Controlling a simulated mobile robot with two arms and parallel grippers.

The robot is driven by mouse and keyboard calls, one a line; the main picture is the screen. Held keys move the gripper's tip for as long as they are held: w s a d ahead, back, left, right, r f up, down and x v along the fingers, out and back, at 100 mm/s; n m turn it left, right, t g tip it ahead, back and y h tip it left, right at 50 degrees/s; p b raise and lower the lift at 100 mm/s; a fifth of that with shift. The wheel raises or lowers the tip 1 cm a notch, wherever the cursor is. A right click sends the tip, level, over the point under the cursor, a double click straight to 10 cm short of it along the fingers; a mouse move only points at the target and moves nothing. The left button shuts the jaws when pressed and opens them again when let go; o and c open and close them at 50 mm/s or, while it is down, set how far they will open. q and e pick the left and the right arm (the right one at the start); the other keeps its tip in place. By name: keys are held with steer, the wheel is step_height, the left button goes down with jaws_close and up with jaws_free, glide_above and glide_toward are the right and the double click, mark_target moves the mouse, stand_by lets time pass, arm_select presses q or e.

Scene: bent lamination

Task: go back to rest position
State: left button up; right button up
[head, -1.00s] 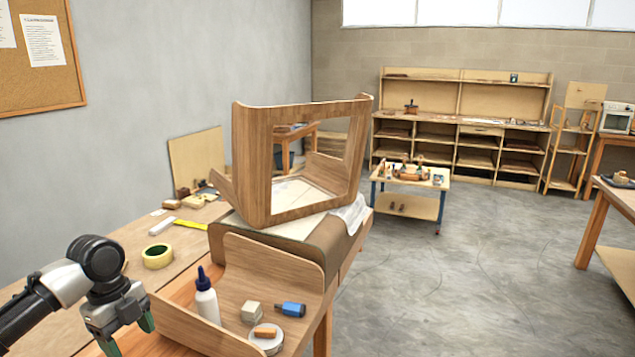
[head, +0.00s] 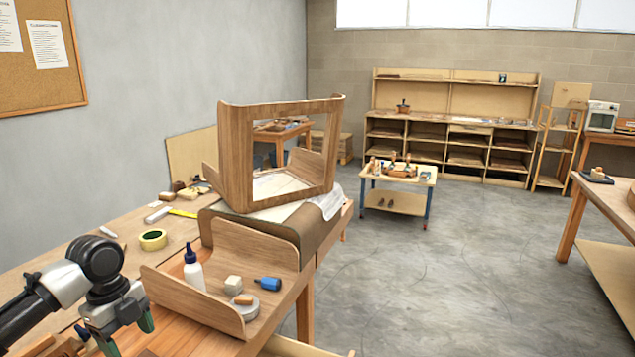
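My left gripper (head: 128,338) shows at the lower left of the head view, hanging over the wooden workbench (head: 128,268). Its two green-tipped fingers are apart, with nothing seen between them; the lower part is cut off by the frame edge. It is to the left of the bent wooden tray (head: 195,307) and apart from it. My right gripper is not in view. The bent wood frame (head: 237,160) rests on the curved form (head: 318,236) on the bench.
The tray holds a glue bottle (head: 193,268), a pale block (head: 233,284), a blue-handled tool (head: 268,284) and a round tin (head: 246,306). Yellow tape (head: 153,239) lies on the bench. A small cart (head: 398,203) stands beyond. Grey floor (head: 450,270) is open to the right.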

arm_select(q)
steer(key=s+d+f+n+t, duration=0.1)
steer(key=s+d+f+n, duration=0.2)
steer(key=s+d+f, duration=0.35)
steer(key=s+d+f+n+t, duration=0.15)
steer(key=s+d+f, duration=0.25)
steer(key=d+f, duration=0.55)
steer(key=s+a+f+n+t+y, duration=0.1)
steer(key=s+a+n+t, duration=0.15)
steer(key=s+n, duration=1.45)
step_height(320, 180, down, 33)
steer(key=s+m+g+b, duration=0.1)
steer(key=s+g+b, duration=0.1)
steer(key=b, duration=0.4)
steer(key=s+a+f+g+b, duration=0.1)
steer(key=s+a+f+b, duration=0.2)
steer(key=s+f, duration=1.2)
step_height(320, 180, down, 4)
steer(key=shift+s+f+y+b, duration=0.1)
steer(key=shift+s+y+b, duration=0.2)
steer(key=shift+s+b, duration=0.15)
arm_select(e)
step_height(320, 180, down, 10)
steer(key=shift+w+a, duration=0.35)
